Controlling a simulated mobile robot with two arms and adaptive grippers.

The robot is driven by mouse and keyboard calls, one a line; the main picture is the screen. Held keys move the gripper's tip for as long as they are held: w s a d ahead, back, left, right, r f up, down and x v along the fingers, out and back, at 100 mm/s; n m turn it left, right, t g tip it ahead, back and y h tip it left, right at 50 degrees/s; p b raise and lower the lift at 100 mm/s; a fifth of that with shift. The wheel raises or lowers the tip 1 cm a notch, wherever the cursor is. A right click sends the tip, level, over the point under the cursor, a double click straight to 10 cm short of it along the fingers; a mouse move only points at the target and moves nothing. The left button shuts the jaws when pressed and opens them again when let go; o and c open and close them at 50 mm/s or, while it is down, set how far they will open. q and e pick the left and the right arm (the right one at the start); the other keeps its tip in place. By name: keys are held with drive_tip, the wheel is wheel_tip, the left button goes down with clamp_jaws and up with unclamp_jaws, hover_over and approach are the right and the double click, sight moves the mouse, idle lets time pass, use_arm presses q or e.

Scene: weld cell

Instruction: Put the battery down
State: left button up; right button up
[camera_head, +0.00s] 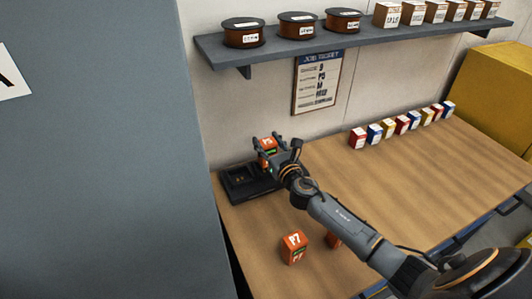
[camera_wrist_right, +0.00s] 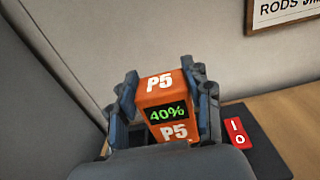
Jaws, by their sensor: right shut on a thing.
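The orange battery marked P5 (camera_wrist_right: 160,95), with a green 40% display, is between the fingers of my right gripper (camera_wrist_right: 166,108). In the head view the battery (camera_head: 267,142) and my right gripper (camera_head: 275,152) are at the back left of the bench, at the black charger (camera_head: 248,190). The battery is over the charger's right rear part; I cannot tell whether its underside touches it. The charger's left part looks empty. Its red I/O switch (camera_wrist_right: 237,133) shows in the right wrist view. My left gripper is not in view.
Another orange battery marked P7 (camera_head: 293,248) stands on the wooden bench (camera_head: 400,190). Several small coloured boxes (camera_head: 402,124) line the bench's back. A shelf (camera_head: 350,42) with spools and boxes hangs above.

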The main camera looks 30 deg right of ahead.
sight(266, 151)
drive_tip(key=shift+w+f, duration=0.5)
drive_tip(key=shift+f, duration=0.1)
drive_tip(key=shift+w+f+b, duration=0.1)
drive_tip(key=shift+f+b, duration=0.85)
drive_tip(key=shift+f, duration=0.55)
drive_tip(key=shift+d+f, duration=0.1)
drive_tip(key=o, duration=1.5)
drive_tip(key=shift+c, duration=0.2)
